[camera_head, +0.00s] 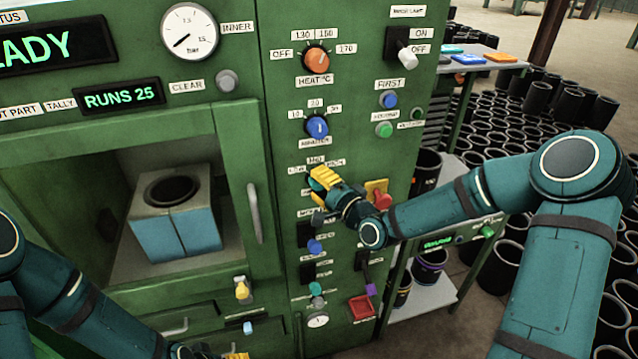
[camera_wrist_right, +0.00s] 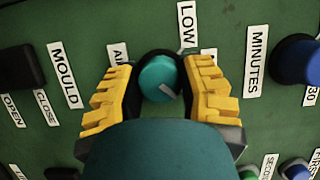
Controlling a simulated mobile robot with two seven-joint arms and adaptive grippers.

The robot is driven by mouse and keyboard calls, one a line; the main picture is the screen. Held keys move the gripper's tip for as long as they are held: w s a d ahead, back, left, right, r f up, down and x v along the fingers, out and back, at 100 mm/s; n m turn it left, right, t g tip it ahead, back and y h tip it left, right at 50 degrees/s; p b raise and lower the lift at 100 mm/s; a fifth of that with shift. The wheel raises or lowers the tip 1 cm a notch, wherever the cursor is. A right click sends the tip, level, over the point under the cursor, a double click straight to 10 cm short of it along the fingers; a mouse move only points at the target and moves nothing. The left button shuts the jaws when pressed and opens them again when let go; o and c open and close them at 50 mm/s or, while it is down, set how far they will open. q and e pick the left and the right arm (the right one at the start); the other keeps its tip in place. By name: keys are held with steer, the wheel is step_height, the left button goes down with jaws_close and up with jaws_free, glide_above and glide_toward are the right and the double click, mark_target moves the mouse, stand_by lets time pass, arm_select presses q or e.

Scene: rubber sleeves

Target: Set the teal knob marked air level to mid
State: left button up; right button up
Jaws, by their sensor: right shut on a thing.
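The teal air level knob (camera_wrist_right: 158,80) is on the green panel, between the two yellow fingers of my right gripper (camera_wrist_right: 160,95). The fingers are closed around it, one on each side. In the head view the MID label (camera_head: 316,161) is above the right gripper (camera_head: 322,182), which covers most of the knob. My left gripper (camera_head: 236,355) barely shows at the bottom edge, and its jaws cannot be judged.
The blue minutes knob (camera_head: 316,127) is just above, and the orange heat knob (camera_head: 316,59) is higher. A red knob on a yellow plate (camera_head: 380,195) is close to the right wrist. Black levers (camera_head: 311,221) are below. Black sleeves (camera_head: 540,98) stand on the right.

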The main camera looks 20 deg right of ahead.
steer(key=n+b, duration=0.1)
steer(key=n, duration=0.1)
steer(key=shift+n+g+h, duration=0.3)
steer(key=shift+g, duration=0.1)
steer(key=n+g+h+b, duration=0.1)
steer(key=n+b, duration=0.1)
steer(key=shift+n, duration=0.3)
steer(key=shift+n+h+b, duration=0.5)
steer(key=shift+n+b, duration=0.4)
steer(key=shift+b, duration=0.25)
steer(key=shift+g, duration=0.3)
steer(key=o, duration=1.2)
steer(key=v, duration=1.2)
